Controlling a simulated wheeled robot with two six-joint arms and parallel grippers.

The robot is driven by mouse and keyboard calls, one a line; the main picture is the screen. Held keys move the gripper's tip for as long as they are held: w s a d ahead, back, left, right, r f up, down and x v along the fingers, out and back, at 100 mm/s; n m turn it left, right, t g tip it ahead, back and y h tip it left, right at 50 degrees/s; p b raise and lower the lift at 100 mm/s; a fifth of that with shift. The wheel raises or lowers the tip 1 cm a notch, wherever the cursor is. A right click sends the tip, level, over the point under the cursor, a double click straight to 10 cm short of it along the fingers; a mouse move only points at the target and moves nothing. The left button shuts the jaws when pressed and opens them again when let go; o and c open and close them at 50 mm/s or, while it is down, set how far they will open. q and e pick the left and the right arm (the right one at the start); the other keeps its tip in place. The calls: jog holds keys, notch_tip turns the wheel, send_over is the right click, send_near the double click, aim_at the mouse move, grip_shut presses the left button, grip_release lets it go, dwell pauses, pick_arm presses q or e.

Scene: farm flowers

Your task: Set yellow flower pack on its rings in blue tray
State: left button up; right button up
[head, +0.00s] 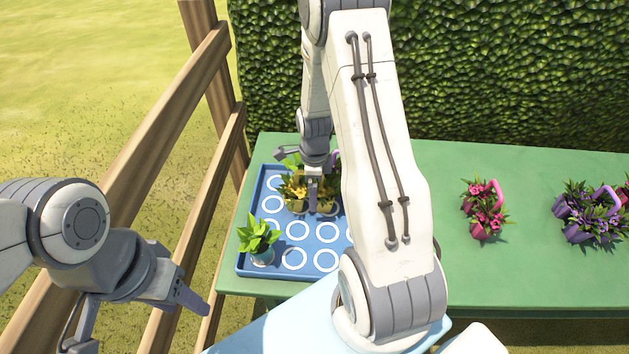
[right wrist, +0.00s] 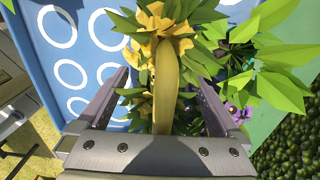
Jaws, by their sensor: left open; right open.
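The yellow flower pack (head: 291,192) stands in the blue tray (head: 243,266), toward its back middle. My right arm partly hides it in the head view. In the right wrist view its yellow flowers (right wrist: 163,20) and yellow handle (right wrist: 165,88) show close up. My right gripper (right wrist: 160,85) is open, with a finger on each side of the handle; it also shows over the pack in the head view (head: 305,172). The pots' bottoms are hidden, so their fit on the rings cannot be told. My left gripper (head: 140,318) is open and empty, left of the table.
A green leafy plant (head: 258,236) stands at the tray's front left. Purple flowers (right wrist: 238,113) show beside the yellow pack. Empty white rings (head: 297,230) show in the tray. Pink (head: 486,212) and purple packs (head: 590,215) stand right on the green table (head: 530,275). A hedge (head: 510,75) is behind.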

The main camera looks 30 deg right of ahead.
notch_tip(320, 180, up, 12)
jog(key=shift+f, duration=0.1)
jog(key=s+a+r+n, duration=0.3)
jog(key=a+n, duration=0.4)
jog(key=a, duration=0.1)
jog(key=s+a+r+n, duration=0.3)
jog(key=a+n, duration=0.5)
jog(key=a, duration=0.1)
jog(key=s+a+r+n, duration=0.1)
jog(key=s+a+n, duration=0.3)
jog(key=s+n, duration=0.3)
jog(key=s+a+r+n+y, duration=0.1)
jog(key=s+a+n, duration=0.3)
jog(key=s+n, duration=0.3)
jog(key=n, duration=0.3)
jog(key=shift+n, duration=0.4)
jog(key=shift+a+r, duration=0.1)
